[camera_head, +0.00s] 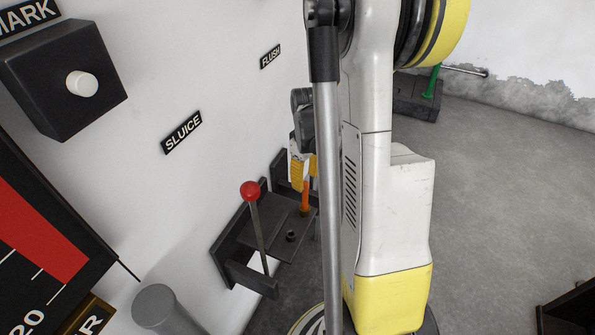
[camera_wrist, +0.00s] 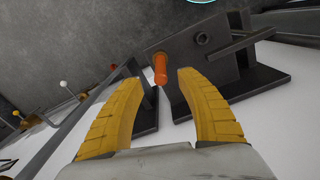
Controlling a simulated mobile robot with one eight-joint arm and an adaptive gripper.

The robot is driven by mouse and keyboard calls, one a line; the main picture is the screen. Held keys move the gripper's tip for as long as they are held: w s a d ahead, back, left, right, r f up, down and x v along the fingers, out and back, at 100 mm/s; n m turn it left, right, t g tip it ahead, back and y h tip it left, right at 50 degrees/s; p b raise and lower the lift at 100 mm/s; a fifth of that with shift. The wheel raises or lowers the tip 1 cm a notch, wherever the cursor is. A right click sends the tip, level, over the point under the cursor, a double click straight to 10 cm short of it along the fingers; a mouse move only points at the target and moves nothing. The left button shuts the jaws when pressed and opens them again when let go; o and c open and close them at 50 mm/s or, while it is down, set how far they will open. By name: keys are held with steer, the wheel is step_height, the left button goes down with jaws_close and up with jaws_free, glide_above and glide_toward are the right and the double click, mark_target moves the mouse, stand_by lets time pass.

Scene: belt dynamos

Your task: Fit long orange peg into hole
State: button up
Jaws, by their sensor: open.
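The orange peg (camera_head: 305,198) stands upright on a dark wall-mounted shelf (camera_head: 262,237). In the wrist view the peg (camera_wrist: 160,68) shows between and just beyond the two yellow fingertips. My gripper (camera_head: 302,172) is at the peg's upper end; in the wrist view the gripper (camera_wrist: 157,76) is open, with gaps on both sides of the peg. A round dark hole (camera_head: 291,236) with a raised rim is in the same shelf, in front of the peg; it also shows in the wrist view (camera_wrist: 202,38). The peg's lower end is partly hidden.
A lever with a red knob (camera_head: 250,191) rises from a slotted bracket close beside the hole. A grey cylinder (camera_head: 155,307) and a black box with a white knob (camera_head: 82,84) are nearer. A green peg (camera_head: 432,83) stands on a dark block at the back.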

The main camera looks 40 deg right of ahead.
mark_target(305, 182)
step_height(305, 182, down, 8)
steer(key=b, duration=0.2)
steer(key=shift+w+r+b, duration=0.1)
steer(key=shift+b, duration=0.3)
steer(key=shift+c, duration=0.5)
jaws_close()
steer(key=shift+r, duration=0.15)
steer(key=shift+r+p, duration=1.55)
steer(key=shift+r, duration=0.6)
steer(key=shift+a, duration=0.15)
